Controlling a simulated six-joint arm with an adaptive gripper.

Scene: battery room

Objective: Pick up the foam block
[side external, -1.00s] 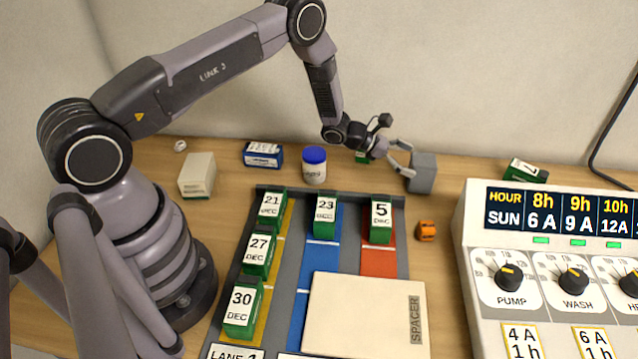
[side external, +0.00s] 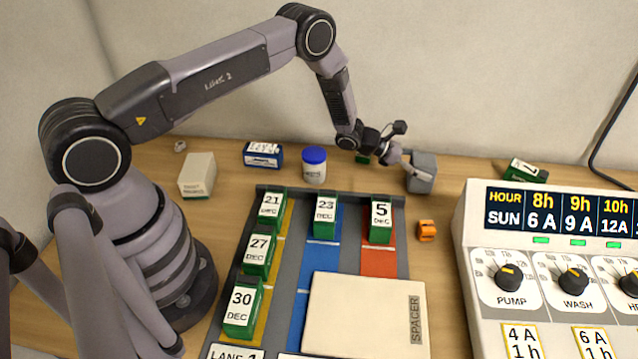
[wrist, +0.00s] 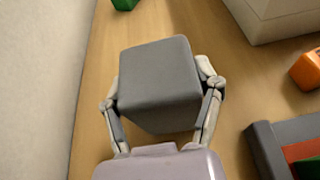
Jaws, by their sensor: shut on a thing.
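The foam block (side external: 423,173) is a grey cube at the back of the table, right of the lane tray. It also shows in the wrist view (wrist: 160,75), filling the space between the fingers. My gripper (side external: 406,165) is shut on the block, with one finger on each side of it. In the wrist view my gripper (wrist: 161,92) has its fingertips against the left and right sides of the block. I cannot tell whether the block's underside touches the table.
An orange object (side external: 426,231) lies in front of the block. The control panel (side external: 480,215) stands to the right. The lane tray (side external: 400,262) holds dated green blocks and a spacer. A white jar (side external: 314,172) stands left of my gripper. A green block (side external: 527,171) lies behind the panel.

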